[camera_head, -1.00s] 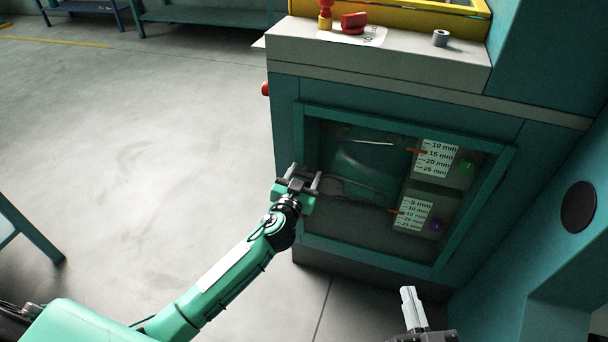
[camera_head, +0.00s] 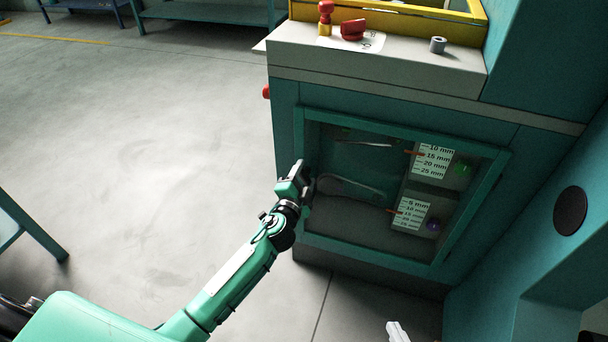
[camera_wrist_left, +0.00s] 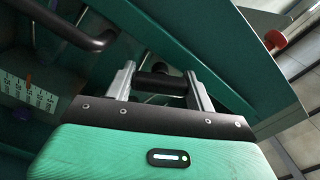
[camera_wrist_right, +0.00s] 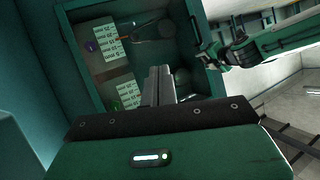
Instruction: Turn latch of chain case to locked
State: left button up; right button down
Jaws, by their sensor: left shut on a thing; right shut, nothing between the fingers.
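The chain case is the teal cabinet with a framed clear window (camera_head: 405,121), seen at the right of the head view. My left gripper (camera_head: 303,178) is at the left edge of its window frame. In the left wrist view the fingers of my left gripper (camera_wrist_left: 160,84) stand either side of a short black latch handle (camera_wrist_left: 152,80) and are shut on it. My gripper hides the latch in the head view, so whether it is locked cannot be told. My right gripper (camera_head: 397,332) is shut and empty, low in the head view; it also shows in the right wrist view (camera_wrist_right: 158,78).
Behind the window are two scale labels (camera_head: 431,161) with pointers, and a green (camera_head: 463,170) and a purple knob (camera_head: 433,225). A red button (camera_head: 266,92) sticks out on the case's left side. A teal wall stands at the right.

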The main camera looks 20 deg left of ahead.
pick_arm(q)
jog(key=m+p, duration=0.1)
jog(key=m, duration=0.4)
pick_arm(e)
jog(key=d, duration=0.1)
jog(key=g, duration=0.1)
jog(key=d+g+h, duration=0.1)
jog(key=shift+s+d+f, duration=0.2)
jog(key=shift+s+d, duration=0.05)
jog(key=shift+d, duration=0.05)
pick_arm(q)
jog(key=shift+m, duration=0.4)
jog(key=o, duration=1)
pick_arm(e)
jog(key=shift+d, duration=0.1)
pick_arm(q)
jog(key=shift+s+a, duration=0.2)
jog(key=shift+s, duration=6.7)
pick_arm(e)
jog(key=shift+a, duration=0.3)
jog(key=shift+d, duration=0.1)
